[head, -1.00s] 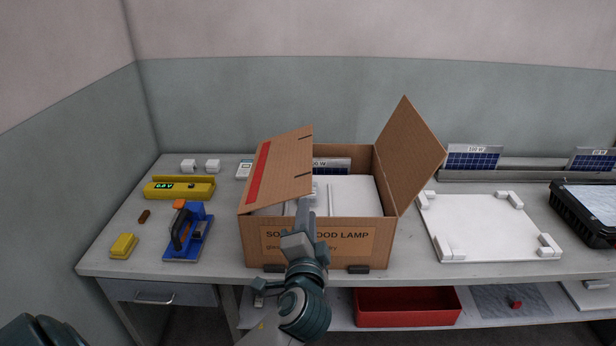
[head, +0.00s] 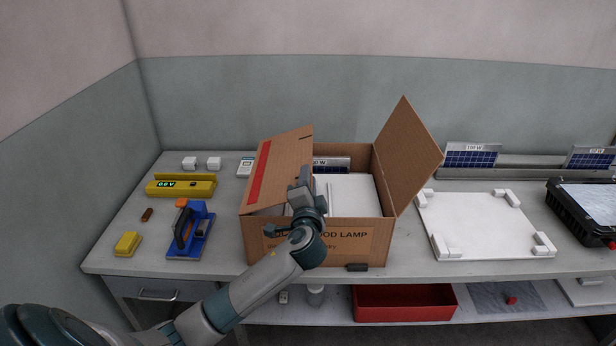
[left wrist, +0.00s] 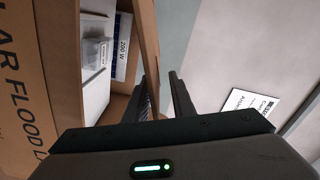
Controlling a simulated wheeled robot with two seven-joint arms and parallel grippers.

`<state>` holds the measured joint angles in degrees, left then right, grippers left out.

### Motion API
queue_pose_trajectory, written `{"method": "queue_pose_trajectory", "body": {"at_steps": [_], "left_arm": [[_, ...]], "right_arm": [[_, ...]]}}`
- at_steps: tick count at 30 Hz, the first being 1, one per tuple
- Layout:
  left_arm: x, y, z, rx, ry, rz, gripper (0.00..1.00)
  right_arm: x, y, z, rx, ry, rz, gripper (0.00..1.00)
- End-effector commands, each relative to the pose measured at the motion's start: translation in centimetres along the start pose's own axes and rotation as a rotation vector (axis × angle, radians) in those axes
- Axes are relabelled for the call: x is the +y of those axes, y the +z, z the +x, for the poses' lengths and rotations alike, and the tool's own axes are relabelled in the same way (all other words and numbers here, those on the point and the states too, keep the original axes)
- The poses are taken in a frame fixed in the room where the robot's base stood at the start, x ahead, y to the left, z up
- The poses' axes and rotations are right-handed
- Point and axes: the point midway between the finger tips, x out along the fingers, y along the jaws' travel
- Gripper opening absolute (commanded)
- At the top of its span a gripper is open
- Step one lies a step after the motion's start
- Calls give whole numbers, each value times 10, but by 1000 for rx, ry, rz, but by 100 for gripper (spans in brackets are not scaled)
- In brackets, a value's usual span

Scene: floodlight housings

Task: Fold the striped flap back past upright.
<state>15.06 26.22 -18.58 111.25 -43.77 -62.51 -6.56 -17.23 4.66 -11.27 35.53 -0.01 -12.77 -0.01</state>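The cardboard box (head: 385,232) stands on the bench. Its striped flap (head: 287,152), with a red stripe on it, is hinged at the left side and leans inward over the left part of the opening. The plain right flap (head: 408,155) stands raised, leaning outward. My left gripper (head: 304,174) is over the front of the opening, by the striped flap's free edge. In the left wrist view its two fingers (left wrist: 163,88) are apart, with a narrow gap. Cardboard runs close beside the left finger; I cannot tell whether they touch. My right gripper is out of view.
White parts and a solar panel sit inside the box. A blue tool (head: 190,232), a yellow level (head: 180,187) and a yellow block (head: 127,244) are to its left. A white board (head: 485,225) with corner pieces lies to the right. A red bin (head: 405,303) is on the shelf below.

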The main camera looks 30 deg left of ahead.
Motion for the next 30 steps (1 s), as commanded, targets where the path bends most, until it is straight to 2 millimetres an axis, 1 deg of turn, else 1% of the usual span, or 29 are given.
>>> {"method": "queue_pose_trajectory", "body": {"at_steps": [3,10,11,12,13,14,30], "left_arm": [[0,0,3,0,0,1,23],[0,0,3,0,0,1,23],[0,0,3,0,0,1,20],[0,0,3,0,0,1,11],[0,0,3,0,0,1,4],[0,0,3,0,0,1,0],[0,0,3,-1,0,1,0]], "right_arm": [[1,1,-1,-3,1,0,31],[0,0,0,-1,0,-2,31],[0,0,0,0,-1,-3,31],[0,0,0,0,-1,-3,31],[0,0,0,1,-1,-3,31],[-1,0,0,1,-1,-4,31],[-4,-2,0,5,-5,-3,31]]}}
